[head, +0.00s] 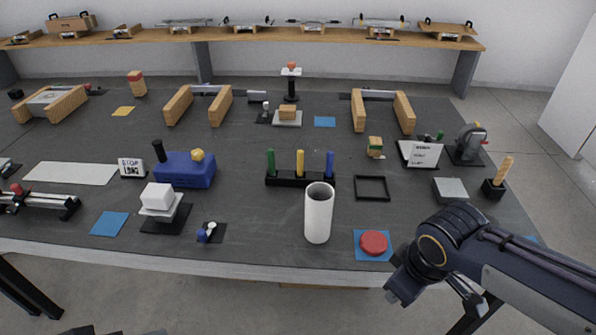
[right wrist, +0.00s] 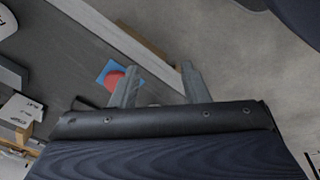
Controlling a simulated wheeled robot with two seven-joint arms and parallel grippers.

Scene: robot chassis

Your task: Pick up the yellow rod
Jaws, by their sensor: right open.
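The yellow rod (head: 300,162) stands upright in a black rack (head: 286,180) near the middle of the table, between a green rod (head: 271,162) on its left and a blue rod (head: 330,165) on its right. Its lower end is hidden in the rack. My right gripper (head: 398,290) is at the table's front edge, in front and to the right of the rack. In the right wrist view its two fingers (right wrist: 160,80) are apart with nothing between them. The yellow rod is not seen there. My left gripper is not in view.
A white cylinder (head: 318,213) stands just in front of the rack's right end. A red disc (head: 373,243) lies on a blue square near my right gripper. A black square frame (head: 372,188) lies right of the rack, and a blue box (head: 185,171) stands to its left.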

